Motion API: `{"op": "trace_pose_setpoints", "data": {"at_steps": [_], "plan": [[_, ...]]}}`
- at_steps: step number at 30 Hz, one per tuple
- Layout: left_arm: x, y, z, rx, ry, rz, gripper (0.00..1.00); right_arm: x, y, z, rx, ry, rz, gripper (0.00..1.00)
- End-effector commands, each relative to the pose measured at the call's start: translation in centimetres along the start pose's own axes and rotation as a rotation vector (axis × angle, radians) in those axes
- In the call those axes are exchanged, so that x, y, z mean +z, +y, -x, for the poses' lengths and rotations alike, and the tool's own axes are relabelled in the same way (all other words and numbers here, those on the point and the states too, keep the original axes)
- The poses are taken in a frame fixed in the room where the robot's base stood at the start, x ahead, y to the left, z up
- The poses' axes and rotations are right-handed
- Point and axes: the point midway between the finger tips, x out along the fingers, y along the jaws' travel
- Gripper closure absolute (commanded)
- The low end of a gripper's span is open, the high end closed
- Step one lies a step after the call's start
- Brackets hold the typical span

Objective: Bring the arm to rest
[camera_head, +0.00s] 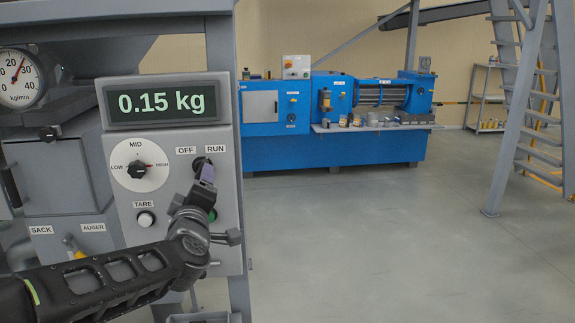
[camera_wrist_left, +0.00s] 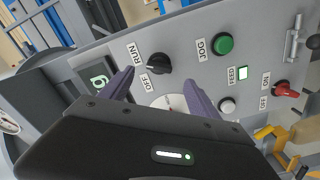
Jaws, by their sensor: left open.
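My left arm comes in from the lower left in the head view, and its gripper (camera_head: 206,172) is in front of the grey control panel (camera_head: 225,252), by the OFF/RUN knob (camera_head: 201,163). In the left wrist view the two purple fingers of this gripper (camera_wrist_left: 172,76) are spread apart with nothing held between them. The black RUN knob (camera_wrist_left: 159,63) shows just beyond the fingertips, nearer the left finger. I cannot tell whether a finger touches it. My right gripper is not in view.
The panel has a display (camera_head: 163,102) reading 0.15 kg, a LOW/MID/HIGH dial (camera_head: 138,168) and a TARE button (camera_head: 146,218). A green JOG button (camera_wrist_left: 222,44) and a red switch (camera_wrist_left: 286,90) are close by. Open floor (camera_head: 360,240) lies right, before a blue machine (camera_head: 330,150) and stairs (camera_head: 525,110).

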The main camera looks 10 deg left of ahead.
Motion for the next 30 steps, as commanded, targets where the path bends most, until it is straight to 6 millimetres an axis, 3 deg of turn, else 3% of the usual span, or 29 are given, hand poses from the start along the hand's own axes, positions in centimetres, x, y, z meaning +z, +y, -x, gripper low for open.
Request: {"op": "trace_pose_setpoints", "data": {"at_steps": [4, 8, 13, 17, 20, 24, 30], "plan": [[2.4, -0.1, 0.4, 0.024, -0.077, -0.086, 0.29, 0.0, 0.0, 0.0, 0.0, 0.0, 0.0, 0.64], [7.7, -2.7, 0.8, 0.014, -0.2, -0.196, 0.29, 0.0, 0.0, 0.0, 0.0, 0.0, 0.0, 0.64], [17.4, -10.0, 2.6, -0.039, -0.438, -0.371, 0.29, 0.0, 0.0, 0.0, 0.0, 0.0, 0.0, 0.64], [24.8, -17.2, 6.1, -0.093, -0.651, -0.492, 0.29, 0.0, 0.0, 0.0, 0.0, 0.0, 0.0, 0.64], [29.6, -22.9, 10.1, -0.136, -0.818, -0.568, 0.29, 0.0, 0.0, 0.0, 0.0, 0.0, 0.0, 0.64], [35.0, -30.5, 17.2, -0.198, -1.059, -0.643, 0.29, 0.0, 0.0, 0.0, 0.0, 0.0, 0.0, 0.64], [39.5, -39.3, 29.6, -0.287, -1.393, -0.686, 0.29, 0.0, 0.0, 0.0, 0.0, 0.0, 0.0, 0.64]]}}
